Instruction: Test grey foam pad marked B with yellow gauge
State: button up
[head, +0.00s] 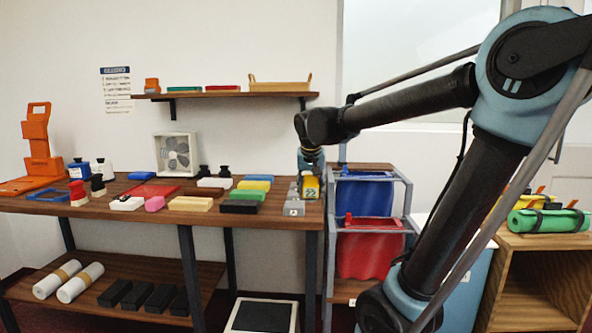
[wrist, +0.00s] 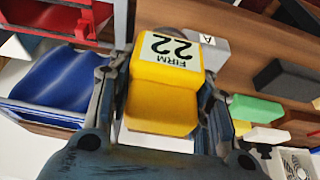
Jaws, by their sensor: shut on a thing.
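My gripper (head: 311,172) is above the right end of the counter. It is shut on the yellow gauge (head: 311,188), whose white label reads FIRM 22 in the wrist view (wrist: 162,105). My fingers lie along both sides of the gauge there. A grey pad (head: 294,209) lies at the counter's front right corner, beside the gauge; its small white label is too small to read in the head view. In the wrist view a grey pad marked A (wrist: 216,57) shows just behind the gauge. More grey shows behind in the head view. I cannot make out a mark B.
Green, yellow, blue and black pads (head: 248,194) lie left of the grey ones on the wooden counter (head: 150,219). A grey rack (head: 409,205) with blue and red bins stands close to the right. A shelf (head: 225,95) hangs above. A fan (head: 176,153) stands at the back.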

jog(key=w+a+r, duration=0.1)
jog(key=w+a, duration=0.1)
jog(key=w, duration=0.6)
jog(key=w+a+r, duration=0.2)
jog(key=w+a, duration=0.1)
jog(key=w, duration=0.6)
jog(key=shift+w+a, duration=0.2)
jog(key=shift+f, duration=0.15)
jog(key=shift+s+f, duration=0.1)
jog(key=shift+f, duration=2.8)
jog(key=shift+f, duration=0.5)
notch_tip(320, 180, up, 7)
dwell(0.4)
